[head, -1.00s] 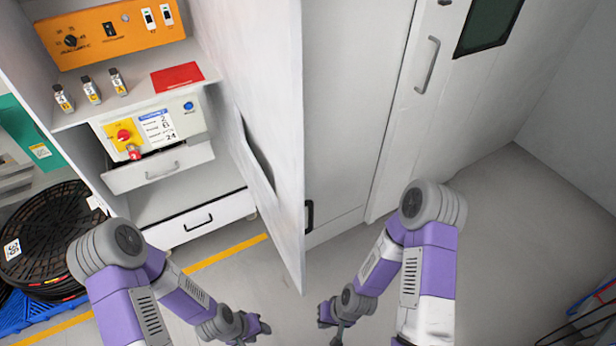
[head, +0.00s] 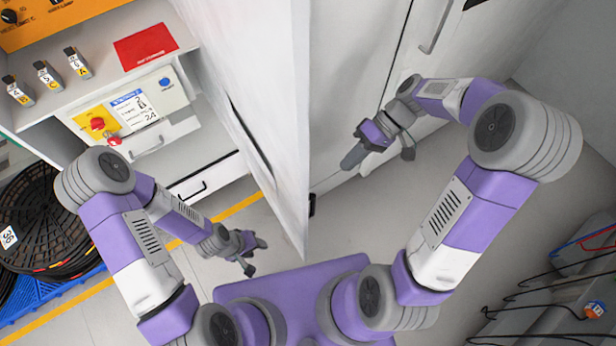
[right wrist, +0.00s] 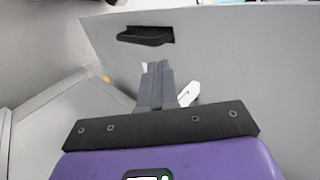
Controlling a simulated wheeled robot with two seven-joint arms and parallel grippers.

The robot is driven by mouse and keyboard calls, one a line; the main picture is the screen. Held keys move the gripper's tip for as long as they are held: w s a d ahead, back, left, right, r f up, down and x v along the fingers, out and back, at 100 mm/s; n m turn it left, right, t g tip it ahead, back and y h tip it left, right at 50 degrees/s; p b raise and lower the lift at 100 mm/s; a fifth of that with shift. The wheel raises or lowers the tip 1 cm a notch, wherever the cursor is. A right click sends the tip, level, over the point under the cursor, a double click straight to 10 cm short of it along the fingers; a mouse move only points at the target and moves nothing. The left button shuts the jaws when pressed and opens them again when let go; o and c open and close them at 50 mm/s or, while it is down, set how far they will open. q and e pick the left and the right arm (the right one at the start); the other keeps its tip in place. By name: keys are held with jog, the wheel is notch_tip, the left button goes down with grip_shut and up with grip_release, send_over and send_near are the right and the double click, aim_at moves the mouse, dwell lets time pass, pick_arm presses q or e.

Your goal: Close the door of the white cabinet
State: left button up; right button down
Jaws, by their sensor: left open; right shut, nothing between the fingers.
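The white cabinet (head: 95,100) stands at the left in the head view. Its door (head: 262,90) is swung open and juts toward me. The black door handle (head: 312,204) is on the door's right-hand face, near its free edge. In the right wrist view the handle (right wrist: 146,36) shows above the fingers, with a gap between them. My right gripper (head: 353,158) is shut and empty, to the right of the door and above the handle in the picture. It also shows in the right wrist view (right wrist: 157,86). My left gripper (head: 256,256) is open and empty, low on the door's left side.
Black reels (head: 38,220) lie on a blue pallet at the left. Cables (head: 560,285) lie at the right. The floor right of the door is clear.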

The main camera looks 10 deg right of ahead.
jog(key=b, duration=0.2)
send_near(311, 195)
jog(key=s+a+f, duration=0.3)
jog(key=a, duration=0.1)
jog(key=shift+s+a, duration=0.15)
jog(key=shift+a, duration=0.7)
jog(key=shift+s+a, duration=0.15)
jog(key=shift+a, duration=0.7)
